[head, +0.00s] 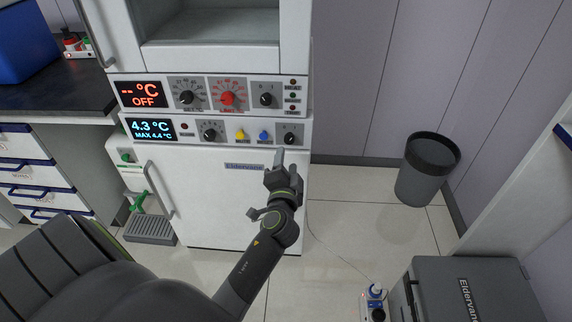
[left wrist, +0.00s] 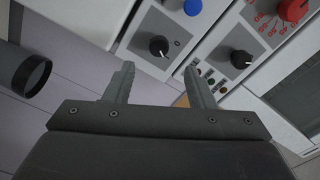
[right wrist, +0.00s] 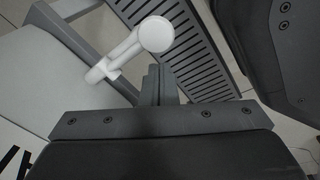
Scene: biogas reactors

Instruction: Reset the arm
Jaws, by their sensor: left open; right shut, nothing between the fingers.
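My left arm comes in from the lower middle of the head view. Its gripper (head: 281,160) is in front of the white appliance (head: 225,205), just below the black knob (head: 290,138) at the right end of the lower control panel. In the left wrist view the two fingers (left wrist: 159,70) are apart with nothing between them. That view shows a black knob (left wrist: 159,46) beyond the gap between the fingertips; whether they touch it cannot be told. My right gripper (right wrist: 160,84) shows only in the right wrist view. Its fingers are together and empty, close to a white round-ended piece (right wrist: 153,34).
The upper panel has a red dial (head: 227,98) and an OFF display (head: 142,94). The lower display (head: 151,129) reads 4.3 °C. A dark bin (head: 428,168) stands right on open floor. A grey box (head: 470,292) is at lower right. A dark slotted grille (right wrist: 200,55) lies beyond my right gripper.

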